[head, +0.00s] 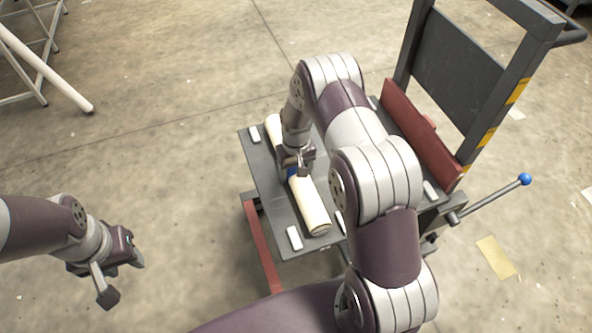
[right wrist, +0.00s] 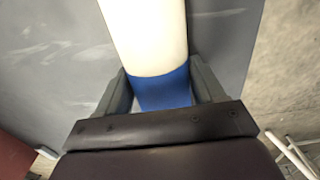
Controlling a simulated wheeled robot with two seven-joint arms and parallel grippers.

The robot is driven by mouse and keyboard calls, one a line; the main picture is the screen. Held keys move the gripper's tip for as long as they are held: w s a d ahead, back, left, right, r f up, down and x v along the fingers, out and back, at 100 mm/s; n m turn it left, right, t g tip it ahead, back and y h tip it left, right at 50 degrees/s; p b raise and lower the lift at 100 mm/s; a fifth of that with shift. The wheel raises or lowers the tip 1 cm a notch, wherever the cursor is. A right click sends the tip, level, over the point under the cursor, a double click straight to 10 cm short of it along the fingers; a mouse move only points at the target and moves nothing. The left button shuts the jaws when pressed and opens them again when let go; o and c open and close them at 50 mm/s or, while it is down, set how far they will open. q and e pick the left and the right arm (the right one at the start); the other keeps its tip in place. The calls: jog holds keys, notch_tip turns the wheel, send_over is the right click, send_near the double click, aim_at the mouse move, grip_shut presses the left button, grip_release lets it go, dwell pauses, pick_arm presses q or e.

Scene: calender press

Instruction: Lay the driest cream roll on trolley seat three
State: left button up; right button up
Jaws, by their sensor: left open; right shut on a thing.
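A cream roll (head: 309,204) with a blue band lies along the grey trolley deck (head: 262,183) in the head view. My right gripper (head: 293,172) reaches down over it and is shut on the blue band at its middle. In the right wrist view the cream roll (right wrist: 148,35) runs up from between the fingers, and the blue band (right wrist: 163,90) sits between them. The roll looks to be on or just above the deck; I cannot tell which. My left gripper (head: 122,272) is open and empty at the lower left, away from the trolley.
Small white blocks, one a front block (head: 294,238), stand on the deck beside the roll. A dark upright handle frame (head: 457,75), a red panel (head: 420,132) and a blue-knobbed lever (head: 525,179) are at the trolley's right. Open floor lies left; a white rack (head: 42,75) stands at upper left.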

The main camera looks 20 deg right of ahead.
jog(key=shift+r, duration=0.1)
jog(key=o, duration=1.4)
jog(key=shift+c, duration=0.2)
jog(key=shift+r, duration=0.2)
notch_tip(320, 180, up, 11)
jog(key=shift+p, duration=1.1)
jog(key=s+a+r, duration=0.2)
jog(key=s+r, duration=0.3)
jog(key=s, duration=0.4)
jog(key=s+a+r+t, duration=0.1)
jog(key=s+a+r, duration=0.2)
jog(key=s, duration=0.7)
notch_tip(320, 180, up, 2)
jog(key=shift+r+n, duration=0.25)
jog(key=shift+n, duration=0.15)
